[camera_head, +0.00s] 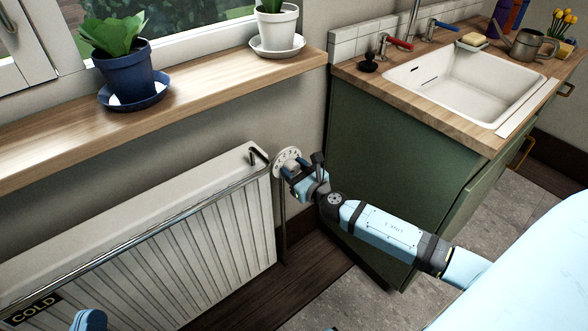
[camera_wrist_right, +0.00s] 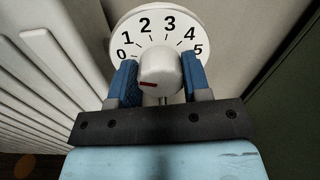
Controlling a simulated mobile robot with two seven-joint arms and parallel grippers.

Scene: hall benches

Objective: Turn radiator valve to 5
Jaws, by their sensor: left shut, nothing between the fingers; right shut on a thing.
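The radiator valve has a white round dial (camera_wrist_right: 160,22) with black numbers, 0 at left through 5 at right, in the right wrist view. Its white knob (camera_wrist_right: 165,66) has a red mark on the lower left of its face, toward the 0 side; the exact number it points to is unclear. My right gripper (camera_wrist_right: 158,82) is shut on the knob, one blue finger on each side. In the head view the dial (camera_head: 287,160) is at the radiator's right end, with my right gripper (camera_head: 297,176) on it.
The white radiator (camera_head: 235,225) has a front rail and a "COLD" label (camera_head: 35,309). A wooden sill (camera_head: 200,86) above it bears a blue-potted plant (camera_head: 122,70) and a white-potted plant (camera_head: 275,28). A green cabinet (camera_head: 385,150) with a sink (camera_head: 465,80) stands close to the right.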

